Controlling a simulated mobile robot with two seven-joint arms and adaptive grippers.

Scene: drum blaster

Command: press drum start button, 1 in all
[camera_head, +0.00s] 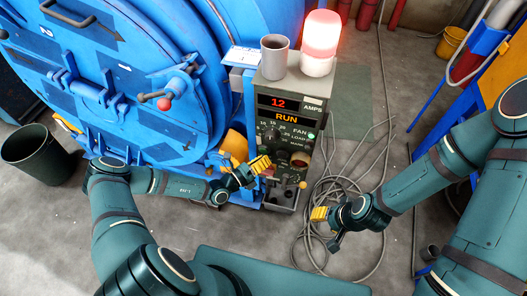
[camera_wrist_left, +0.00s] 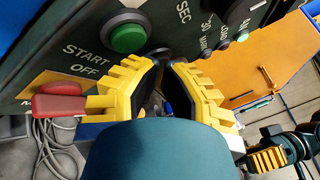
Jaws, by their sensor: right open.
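The drum start button is a round green button (camera_wrist_left: 128,38) beside the START lettering on the dark control panel in the left wrist view. I cannot make it out in the head view, where my left gripper is in front of that part of the panel. My left gripper (camera_head: 260,164) is at the panel front. Its yellow fingertips (camera_wrist_left: 167,64) are just below and right of the green button, with a narrow empty gap between them. Whether it touches the panel I cannot tell. My right gripper (camera_head: 320,213) is open and empty, right of the panel, above the floor.
The control box (camera_head: 318,115) shows 12 AMPS and RUN. A grey cup (camera_head: 274,60) and a lit red beacon (camera_head: 320,45) stand on top. A red lever (camera_wrist_left: 58,102) is beside my left finger. The blue drum machine (camera_head: 120,90) stands left. Loose cables (camera_head: 345,190) lie on the floor.

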